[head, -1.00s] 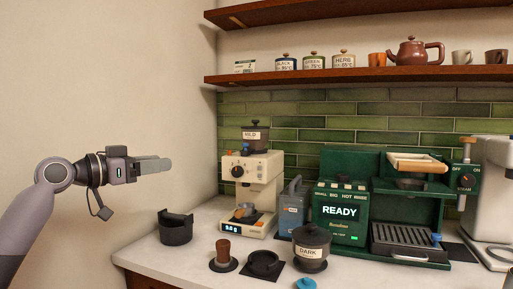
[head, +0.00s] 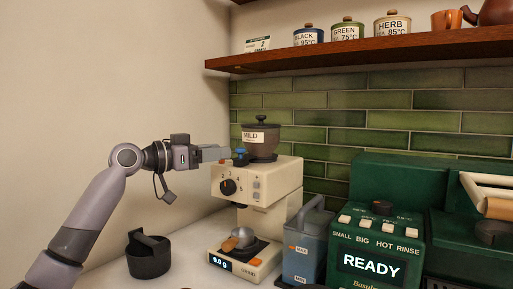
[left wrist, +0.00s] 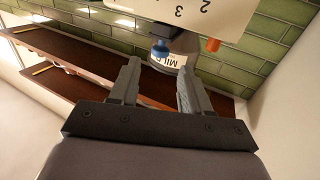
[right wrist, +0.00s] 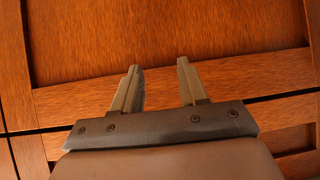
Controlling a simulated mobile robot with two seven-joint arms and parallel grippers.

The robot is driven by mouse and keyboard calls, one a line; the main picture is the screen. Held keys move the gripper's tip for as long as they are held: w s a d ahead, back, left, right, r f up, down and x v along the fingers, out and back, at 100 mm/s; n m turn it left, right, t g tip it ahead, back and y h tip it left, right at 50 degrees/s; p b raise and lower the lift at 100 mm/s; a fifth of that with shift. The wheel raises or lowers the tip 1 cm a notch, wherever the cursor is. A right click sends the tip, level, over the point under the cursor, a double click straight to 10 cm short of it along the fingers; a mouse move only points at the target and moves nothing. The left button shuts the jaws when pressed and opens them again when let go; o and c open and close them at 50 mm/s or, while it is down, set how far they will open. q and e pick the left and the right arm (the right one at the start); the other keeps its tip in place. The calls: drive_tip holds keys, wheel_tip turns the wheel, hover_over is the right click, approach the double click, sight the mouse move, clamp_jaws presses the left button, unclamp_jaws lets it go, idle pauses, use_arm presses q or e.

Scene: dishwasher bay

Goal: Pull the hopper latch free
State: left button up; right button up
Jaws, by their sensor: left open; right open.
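The dark hopper (head: 261,140) labelled MILD sits on top of the cream grinder (head: 257,180). A small blue knob (head: 240,153) is at the hopper's base on the left; it also shows in the left wrist view (left wrist: 160,48), with an orange peg (left wrist: 213,45) beside it. I cannot tell for sure which one is the latch. My left gripper (head: 223,153) is open, its fingertips just left of the blue knob. In the left wrist view the knob lies beyond the gap between the fingers, apart from them. My right gripper (right wrist: 158,80) is open and empty, facing brown wooden panels.
A black open holder (head: 148,258) stands on the counter left of the grinder. A blue-grey water tank (head: 306,245) and the green machine (head: 378,235) reading READY stand to the right. A wooden shelf (head: 370,47) with labelled tins runs above. The wall side at left is free.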

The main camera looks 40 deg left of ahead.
sight(240, 149)
use_arm(q)
drive_tip(key=p+x, duration=0.1)
drive_tip(key=x, duration=0.2)
drive_tip(key=p+x, duration=0.2)
drive_tip(key=x, duration=0.1)
drive_tip(key=shift+r, duration=0.2)
drive_tip(key=shift+w+d+f, duration=0.15)
drive_tip(key=shift+w+f, duration=0.05)
drive_tip(key=shift+w, duration=0.4)
clamp_jaws()
